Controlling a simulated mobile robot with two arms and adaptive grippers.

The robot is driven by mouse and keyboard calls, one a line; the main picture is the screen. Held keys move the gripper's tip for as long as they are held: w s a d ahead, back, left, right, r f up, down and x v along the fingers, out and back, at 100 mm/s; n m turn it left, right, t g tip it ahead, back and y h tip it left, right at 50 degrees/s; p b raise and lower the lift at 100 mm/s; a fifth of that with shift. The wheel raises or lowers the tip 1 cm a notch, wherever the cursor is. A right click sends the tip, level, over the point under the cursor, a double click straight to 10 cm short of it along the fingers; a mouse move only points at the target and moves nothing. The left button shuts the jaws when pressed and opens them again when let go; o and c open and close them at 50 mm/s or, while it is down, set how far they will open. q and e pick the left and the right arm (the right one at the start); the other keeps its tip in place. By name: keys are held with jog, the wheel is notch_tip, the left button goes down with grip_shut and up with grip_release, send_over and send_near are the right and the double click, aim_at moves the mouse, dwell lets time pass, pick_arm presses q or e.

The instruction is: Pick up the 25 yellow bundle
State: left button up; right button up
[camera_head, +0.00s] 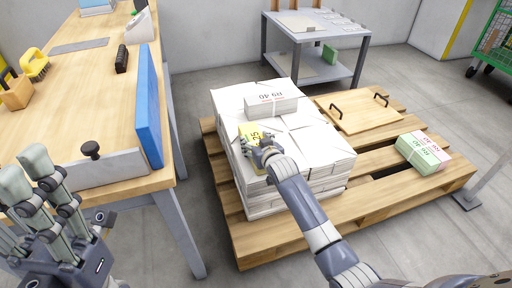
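The yellow bundle (246,130) marked 25 lies on the stack of white bundles (320,141), near its left side. My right gripper (262,152) is at the yellow bundle's near right side and hides part of it. Its fingertips are small and partly hidden, so I cannot tell whether they are closed on the bundle. My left gripper (30,185) is at the lower left, open and empty, in front of the workbench and away from the stack.
The stack stands on a wooden pallet (250,246), with a white bundle (271,104) on top. A workbench (99,75) with a blue panel (149,110) stands left.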

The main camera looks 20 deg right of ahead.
jog(key=c, duration=0.4)
jog(key=shift+r, duration=0.15)
jog(key=shift+w, duration=0.1)
